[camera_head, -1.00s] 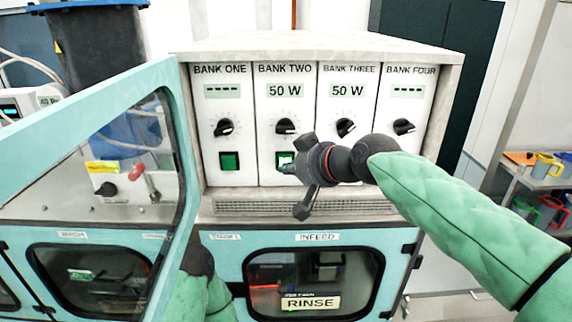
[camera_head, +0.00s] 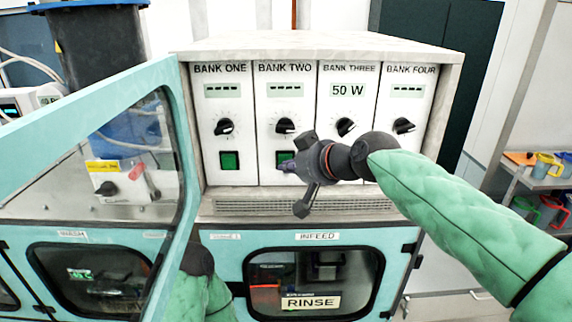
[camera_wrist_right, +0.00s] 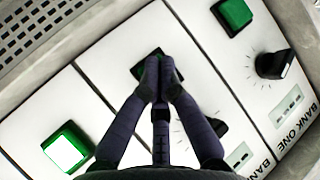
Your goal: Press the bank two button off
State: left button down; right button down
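The bank two panel (camera_head: 286,108) is on the white-fronted unit, its display (camera_head: 285,90) showing dashes. Its green button (camera_head: 281,157) is unlit and partly hidden behind my right gripper (camera_head: 284,167). In the right wrist view the fingertips (camera_wrist_right: 159,78) are together, with nothing between them. They are over the lower part of the bank two button (camera_wrist_right: 149,60), at or very near its face; I cannot tell whether they touch. The left arm's dark joint and green sleeve show low, left of centre; its gripper is not visible.
The bank one button (camera_head: 229,160) is dark green, and its display shows dashes. Bank three reads 50 W (camera_head: 347,90); its lit button shows in the right wrist view (camera_wrist_right: 67,148). A teal-framed glass door (camera_head: 178,150) stands open at left. A vent grille (camera_head: 300,207) runs below the panels.

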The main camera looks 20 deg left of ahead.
jog(key=shift+r, duration=0.1)
jog(key=shift+s+d+b, duration=0.3)
jog(key=shift+s+b, duration=0.1)
jog(key=shift+s, duration=0.55)
jog(key=shift+s+d+b, duration=0.25)
jog(key=shift+s+b, duration=0.15)
jog(key=shift+s, duration=0.55)
jog(key=shift+s+d+b, duration=0.3)
jog(key=shift+s+b, duration=0.1)
jog(key=shift+s, duration=0.55)
